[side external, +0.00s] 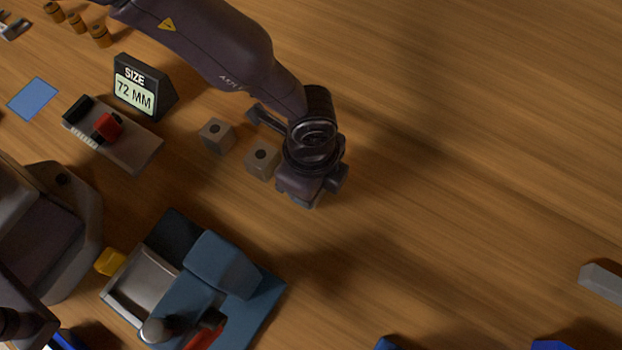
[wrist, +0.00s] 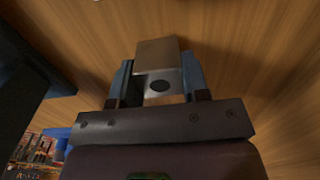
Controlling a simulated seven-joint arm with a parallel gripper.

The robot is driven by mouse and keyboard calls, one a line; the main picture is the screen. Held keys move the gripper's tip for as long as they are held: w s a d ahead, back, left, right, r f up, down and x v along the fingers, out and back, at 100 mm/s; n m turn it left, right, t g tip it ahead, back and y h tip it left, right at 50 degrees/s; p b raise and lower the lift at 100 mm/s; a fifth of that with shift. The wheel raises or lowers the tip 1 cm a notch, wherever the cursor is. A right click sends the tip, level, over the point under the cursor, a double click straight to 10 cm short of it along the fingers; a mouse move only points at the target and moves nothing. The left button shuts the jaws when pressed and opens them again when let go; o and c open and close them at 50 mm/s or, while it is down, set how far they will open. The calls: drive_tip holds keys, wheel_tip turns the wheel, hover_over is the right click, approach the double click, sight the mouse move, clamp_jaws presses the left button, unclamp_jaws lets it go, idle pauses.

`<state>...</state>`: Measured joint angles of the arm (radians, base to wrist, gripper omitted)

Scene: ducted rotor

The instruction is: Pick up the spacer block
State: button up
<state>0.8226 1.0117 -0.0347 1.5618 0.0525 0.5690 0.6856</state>
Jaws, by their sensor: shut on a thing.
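A grey spacer block (wrist: 157,50) with a dark round hole sits between the two blue-grey fingers of my gripper (wrist: 157,76) in the wrist view. The fingers press against its two sides. In the side external view my gripper (side external: 302,192) points down at the table, and my wrist hides most of the fingers and the held block. Two similar grey blocks with dark holes, a left one (side external: 216,135) and a right one (side external: 262,161), stand on the table just left of my gripper. I cannot tell whether the held block is clear of the table.
A sign reading SIZE 72 MM (side external: 138,88) and a grey gauge with a red knob (side external: 118,138) stand to the left. A blue fixture with a grey tray (side external: 225,285) lies below left. A grey bar (side external: 602,282) lies far right. The upper right table is clear.

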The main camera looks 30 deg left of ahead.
wheel_tip(320, 180, up, 3)
drive_tip(key=shift+r, duration=0.1)
drive_tip(key=s+a+r, duration=0.9)
drive_tip(key=a+r, duration=0.1)
drive_tip(key=w+a+f+n, duration=0.1)
drive_tip(key=w+a+n, duration=0.15)
drive_tip(key=a, duration=0.55)
drive_tip(key=w+a+f+n, duration=0.15)
drive_tip(key=w+a, duration=0.25)
drive_tip(key=a, duration=0.4)
drive_tip(key=s+a+f+m, duration=0.1)
drive_tip(key=s+a+m, duration=0.1)
drive_tip(key=a, duration=0.5)
drive_tip(key=s+a+f+m, duration=0.1)
drive_tip(key=s+a, duration=0.3)
drive_tip(key=a, duration=0.4)
drive_tip(key=shift+s+f+m, duration=0.2)
drive_tip(key=shift+f+m, duration=0.15)
drive_tip(key=shift+m, duration=0.15)
drive_tip(key=shift+a, duration=0.1)
